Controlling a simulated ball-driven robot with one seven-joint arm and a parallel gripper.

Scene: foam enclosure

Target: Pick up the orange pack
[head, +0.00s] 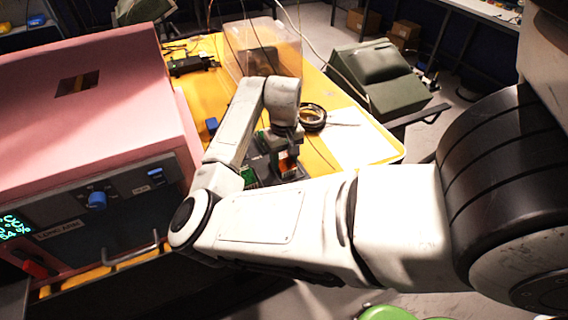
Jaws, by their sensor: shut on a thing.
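A dark tray-like thing (262,166) with green pieces lies directly under and beside the gripper. I cannot tell whether the pack is clear of it.
A pink machine (95,85) with knobs and a display stands at the left, close to my arm. A clear box (268,52), a black ring-shaped coil (312,117) and white paper (355,135) are on the yellow table (205,88). A dark green case (378,78) stands behind right.

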